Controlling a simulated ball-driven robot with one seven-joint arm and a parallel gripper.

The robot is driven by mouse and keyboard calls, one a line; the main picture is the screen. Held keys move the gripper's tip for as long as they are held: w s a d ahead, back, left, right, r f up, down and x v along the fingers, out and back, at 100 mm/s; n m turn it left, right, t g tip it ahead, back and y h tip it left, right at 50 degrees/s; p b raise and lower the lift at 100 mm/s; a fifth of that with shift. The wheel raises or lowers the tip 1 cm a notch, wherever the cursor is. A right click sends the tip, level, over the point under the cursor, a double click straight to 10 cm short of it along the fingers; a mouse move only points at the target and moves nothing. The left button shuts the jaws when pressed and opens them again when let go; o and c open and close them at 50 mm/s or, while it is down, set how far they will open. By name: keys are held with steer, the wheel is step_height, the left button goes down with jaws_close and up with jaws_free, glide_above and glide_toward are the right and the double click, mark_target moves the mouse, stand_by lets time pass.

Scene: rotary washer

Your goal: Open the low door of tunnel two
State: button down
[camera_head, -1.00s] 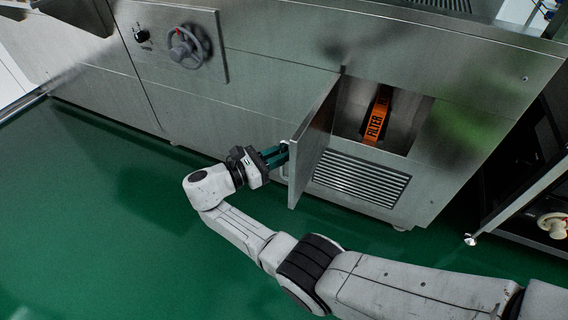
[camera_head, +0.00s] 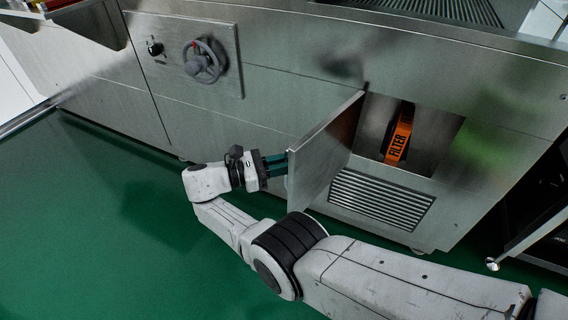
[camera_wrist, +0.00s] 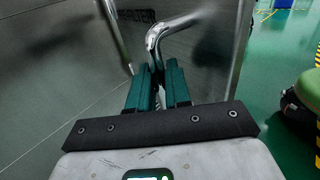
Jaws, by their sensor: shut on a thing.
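My gripper (camera_head: 285,164) is at the door's free edge. In the wrist view, my gripper's green fingers (camera_wrist: 158,88) are shut on the door's bent metal handle (camera_wrist: 156,42). Part of the handle is hidden between the fingers.
A grey handwheel (camera_head: 202,61) and a black knob (camera_head: 154,46) sit on a panel at the upper left. A vent grille (camera_head: 380,200) is below the opening. A dark open frame (camera_head: 535,235) stands at the right. The green floor (camera_head: 90,220) at the left is clear.

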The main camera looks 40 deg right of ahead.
steer(key=shift+d, duration=0.35)
steer(key=c, duration=1.2)
jaws_free()
steer(key=shift+d, duration=0.25)
steer(key=shift+c, duration=0.2)
steer(key=shift+a, duration=0.3)
steer(key=b+v, duration=1)
steer(key=b, duration=0.3)
steer(key=shift+w+a, duration=0.1)
steer(key=shift+a, duration=0.05)
